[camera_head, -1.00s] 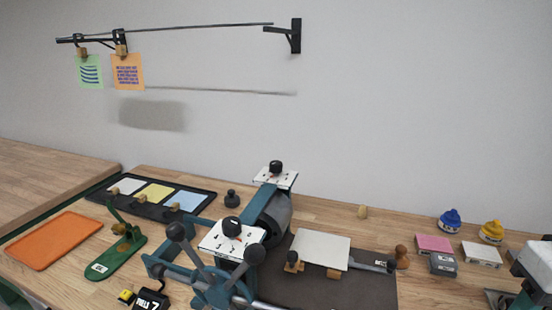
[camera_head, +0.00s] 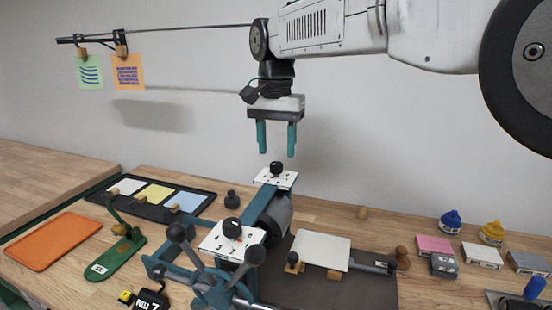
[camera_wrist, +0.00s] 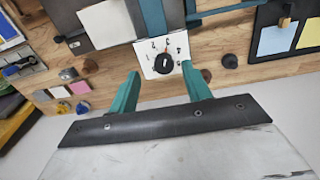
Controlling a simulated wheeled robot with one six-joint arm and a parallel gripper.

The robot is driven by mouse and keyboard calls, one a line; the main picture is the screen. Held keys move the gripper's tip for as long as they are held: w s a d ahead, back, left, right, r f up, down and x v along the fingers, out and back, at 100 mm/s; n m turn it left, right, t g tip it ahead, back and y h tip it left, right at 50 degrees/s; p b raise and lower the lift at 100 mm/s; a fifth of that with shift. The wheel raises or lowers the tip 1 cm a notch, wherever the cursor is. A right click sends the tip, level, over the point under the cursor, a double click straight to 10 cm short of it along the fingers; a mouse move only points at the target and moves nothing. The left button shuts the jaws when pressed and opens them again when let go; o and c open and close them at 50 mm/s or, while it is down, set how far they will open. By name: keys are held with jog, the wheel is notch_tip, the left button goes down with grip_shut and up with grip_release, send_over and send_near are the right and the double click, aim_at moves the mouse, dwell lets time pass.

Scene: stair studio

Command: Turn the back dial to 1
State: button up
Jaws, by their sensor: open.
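The back dial (camera_head: 276,168) is a black knob on a white plate (camera_head: 288,180) at the rear of the teal press. My gripper (camera_head: 277,153) is open and empty, fingers pointing down, above the back dial with a gap between. In the wrist view the back dial (camera_wrist: 164,65) shows between and just beyond my gripper's fingertips (camera_wrist: 160,71). The front dial (camera_head: 232,228) sits on a similar plate nearer the camera.
The press has a grey roller (camera_head: 277,222) and several ball-ended handles (camera_head: 179,233) in front. A dark stamp-like knob (camera_head: 232,199) stands left of the back dial. A black tray (camera_head: 101,195) with coloured sheets lies further left. The wall behind is bare near my gripper.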

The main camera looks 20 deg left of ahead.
aim_at(276, 163)
jog(key=r, duration=0.1)
jog(key=r+m, duration=0.2)
jog(key=r, duration=0.1)
jog(key=shift+w+a, duration=0.2)
jog(key=shift+w, duration=0.2)
jog(key=shift+f+m, duration=0.4)
notch_tip(276, 163, down, 7)
jog(key=shift+d+f, duration=0.1)
jog(key=c, duration=1)
